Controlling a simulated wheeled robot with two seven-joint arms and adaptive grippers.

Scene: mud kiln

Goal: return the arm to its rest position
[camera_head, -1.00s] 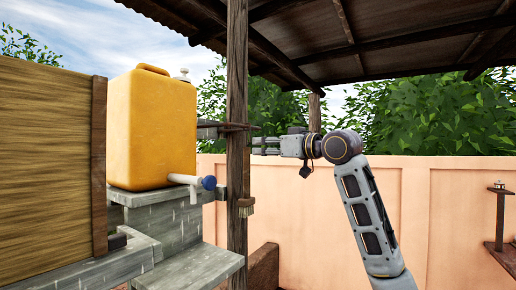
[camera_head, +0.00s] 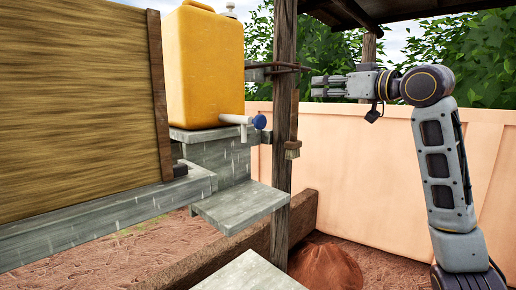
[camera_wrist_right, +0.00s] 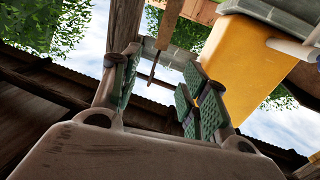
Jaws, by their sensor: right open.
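My right arm (camera_head: 445,165) rises at the right of the head view and bends at its elbow. Its forearm reaches left, about level, to my right gripper (camera_head: 325,87). The gripper is in the air just right of the wooden post (camera_head: 284,150), empty. In the right wrist view the fingers of my right gripper (camera_wrist_right: 165,85) stand apart with green pads and nothing between them. My left gripper is not in view.
A yellow water container (camera_head: 205,65) with a blue-knobbed tap (camera_head: 250,121) stands on a grey block stand. A grey ledge (camera_head: 240,205) juts out below it. A pink wall (camera_head: 370,175) stands behind. A roof is overhead.

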